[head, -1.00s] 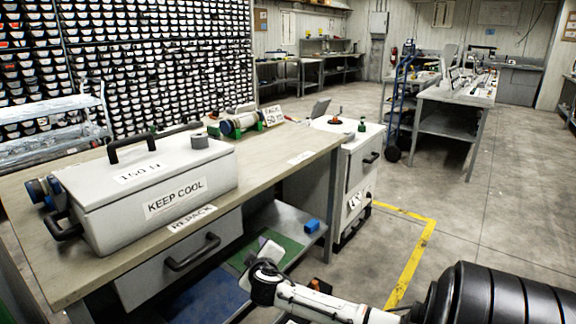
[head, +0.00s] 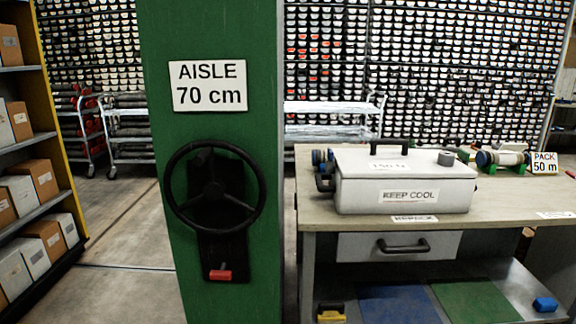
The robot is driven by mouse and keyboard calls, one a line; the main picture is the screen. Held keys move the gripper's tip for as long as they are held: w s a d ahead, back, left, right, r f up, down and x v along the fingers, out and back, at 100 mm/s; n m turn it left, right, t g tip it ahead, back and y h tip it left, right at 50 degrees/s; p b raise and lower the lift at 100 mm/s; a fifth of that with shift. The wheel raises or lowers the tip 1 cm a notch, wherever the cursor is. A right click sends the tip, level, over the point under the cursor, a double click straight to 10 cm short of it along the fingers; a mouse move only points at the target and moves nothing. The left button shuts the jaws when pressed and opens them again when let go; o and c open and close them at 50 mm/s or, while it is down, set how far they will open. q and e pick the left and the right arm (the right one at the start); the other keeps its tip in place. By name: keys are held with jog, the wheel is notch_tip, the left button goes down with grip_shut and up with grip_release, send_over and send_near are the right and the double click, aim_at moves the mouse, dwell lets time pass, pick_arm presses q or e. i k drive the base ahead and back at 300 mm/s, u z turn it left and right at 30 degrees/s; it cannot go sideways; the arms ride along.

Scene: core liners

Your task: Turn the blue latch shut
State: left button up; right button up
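I see no blue latch that I can make out in the head view. A black handwheel (head: 214,202) with three spokes is mounted on a green upright panel (head: 258,130). A small red piece (head: 220,275) sits at the foot of the black plate under the wheel. Neither of my grippers is in the head view.
A sign reading AISLE 70 cm (head: 208,85) is above the wheel. At right a workbench (head: 318,207) bears a white KEEP COOL box (head: 357,192). A blue block (head: 545,304) lies on its lower shelf. Boxed shelving (head: 37,210) stands at left; the aisle floor (head: 120,225) between is clear.

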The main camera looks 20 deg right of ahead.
aim_at(330, 153)
jog(key=u, duration=0.45)
jog(key=k, duration=0.3)
jog(key=z, duration=1.15)
jog(key=i, duration=0.75)
jog(key=z, duration=0.15)
